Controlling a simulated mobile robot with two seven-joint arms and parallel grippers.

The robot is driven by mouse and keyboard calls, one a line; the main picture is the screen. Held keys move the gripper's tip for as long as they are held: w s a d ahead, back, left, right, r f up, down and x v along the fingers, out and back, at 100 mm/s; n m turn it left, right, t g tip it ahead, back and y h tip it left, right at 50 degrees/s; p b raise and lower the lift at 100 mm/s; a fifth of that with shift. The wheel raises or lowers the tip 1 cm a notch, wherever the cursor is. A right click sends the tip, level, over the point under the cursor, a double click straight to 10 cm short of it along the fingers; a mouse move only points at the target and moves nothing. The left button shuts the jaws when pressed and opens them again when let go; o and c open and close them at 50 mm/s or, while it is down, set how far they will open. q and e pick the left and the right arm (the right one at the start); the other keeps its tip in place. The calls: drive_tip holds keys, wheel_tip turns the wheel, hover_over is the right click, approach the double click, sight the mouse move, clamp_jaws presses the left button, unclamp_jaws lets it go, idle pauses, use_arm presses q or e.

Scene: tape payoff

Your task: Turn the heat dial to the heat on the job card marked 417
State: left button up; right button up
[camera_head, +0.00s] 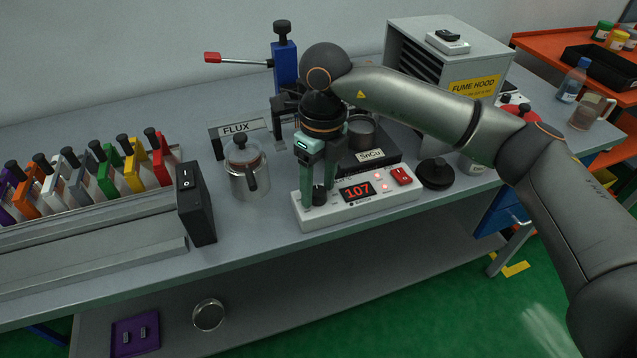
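The heat dial (319,195) is a small black knob on the left end of a white control unit (347,211). The unit's red display (356,191) reads 107, and a red rocker switch (401,175) sits at its right end. My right gripper (319,190) points down over the unit, its green fingers on both sides of the dial. They look closed against the dial, though part of the contact is hidden. No job card marked 417 can be made out. My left gripper is not in view.
A dark solder pot block marked SnCu (370,156) stands just behind the unit. A metal flux pot (247,174) and a black switch box (196,204) stand to the left, beside a rack of coloured holders (95,180). A black knobbed lid (435,174) lies to the right.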

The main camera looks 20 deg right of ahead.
sight(321, 188)
drive_tip(key=shift+o, duration=0.7)
wheel_tip(321, 188, up, 12)
drive_tip(key=shift+w+d+r, duration=0.2)
drive_tip(key=shift+d+r, duration=0.05)
drive_tip(key=shift+d, duration=0.05)
